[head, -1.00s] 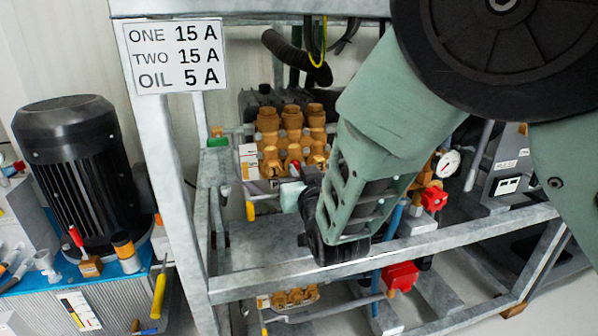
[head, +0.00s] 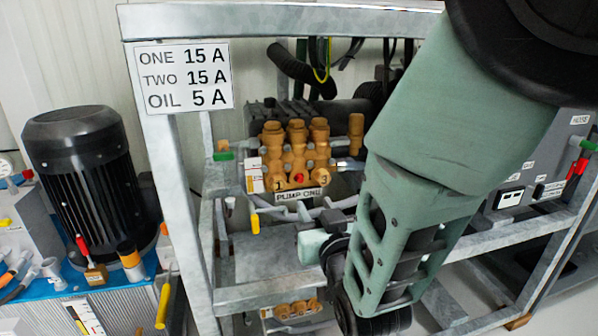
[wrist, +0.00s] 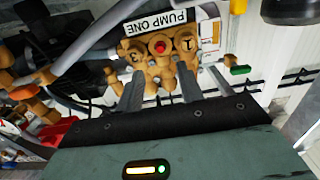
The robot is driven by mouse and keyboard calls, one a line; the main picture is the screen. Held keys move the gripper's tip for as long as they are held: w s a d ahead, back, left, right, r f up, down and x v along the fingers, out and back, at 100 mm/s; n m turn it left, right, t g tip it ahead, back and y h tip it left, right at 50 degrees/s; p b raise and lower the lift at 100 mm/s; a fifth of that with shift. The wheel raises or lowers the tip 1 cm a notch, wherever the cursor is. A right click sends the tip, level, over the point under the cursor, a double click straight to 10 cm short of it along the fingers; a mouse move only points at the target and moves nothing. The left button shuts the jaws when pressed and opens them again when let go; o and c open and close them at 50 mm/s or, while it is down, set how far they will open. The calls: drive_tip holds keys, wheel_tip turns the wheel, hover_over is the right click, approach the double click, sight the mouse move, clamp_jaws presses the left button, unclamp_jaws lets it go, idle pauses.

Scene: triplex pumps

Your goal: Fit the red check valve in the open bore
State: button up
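The red check valve (head: 298,178) shows as a small red disc in the middle bore of the brass pump head, between the marks 1 and 3. It also shows in the wrist view (wrist: 160,47), with its face flush or nearly so; I cannot tell its exact depth. The brass pump head (head: 297,150) stands above the PUMP ONE label (head: 300,195). My gripper (wrist: 160,82) is open and empty, its two grey fingers wide apart and pointing towards the pump head, with a gap to the valve. In the head view its fingers are hard to make out.
A galvanised frame (head: 245,299) surrounds the pump, with a front rail below my gripper. A second brass pump (head: 296,310) sits lower down. A yellow-handled valve (head: 255,222) and grey pipes lie near the label. A black motor (head: 80,170) stands left.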

drive_tip(key=s+d+f+g+p, duration=0.2)
drive_tip(key=s+g+p, duration=0.5)
drive_tip(key=s+g, duration=0.5)
drive_tip(key=s+d+r+n+g+h, duration=0.4)
drive_tip(key=s+d+r+g, duration=0.15)
drive_tip(key=s+d, duration=0.6)
wheel_tip(320, 180, up, 27)
drive_tip(key=s+a+p, duration=0.1)
drive_tip(key=p, duration=2.5)
drive_tip(key=shift+s+a, duration=0.15)
drive_tip(key=shift+s, duration=0.25)
drive_tip(key=shift+f, duration=0.1)
